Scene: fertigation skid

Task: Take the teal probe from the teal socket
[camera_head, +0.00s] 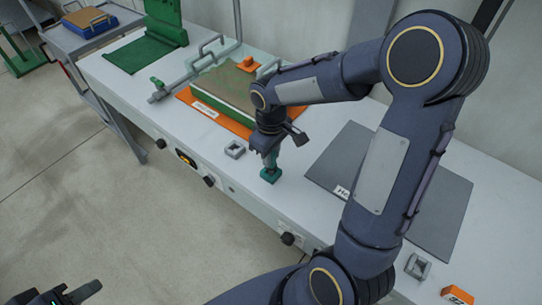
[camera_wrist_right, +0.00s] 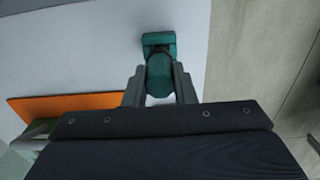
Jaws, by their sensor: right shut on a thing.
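The teal socket (camera_head: 270,175) sits on the white bench near its front edge. It also shows in the right wrist view (camera_wrist_right: 158,38) at the top. The teal probe (camera_wrist_right: 160,75) stands at the socket, between the fingers of my right gripper (camera_wrist_right: 160,92). In the head view my right gripper (camera_head: 270,155) is above the socket, shut on the probe, which is mostly hidden by the fingers. I cannot tell whether the probe's lower end is still inside the socket. My left gripper (camera_head: 62,296) is at the bottom left, away from the bench, and its fingers look apart.
A grey socket (camera_head: 235,149) is left of the teal one, and another grey socket (camera_head: 418,266) is at the right. An orange mat (camera_head: 234,127) holds a green-sided tray (camera_head: 222,88). A grey mat (camera_head: 440,215) lies at right. A green stand (camera_head: 145,50) is at the back left.

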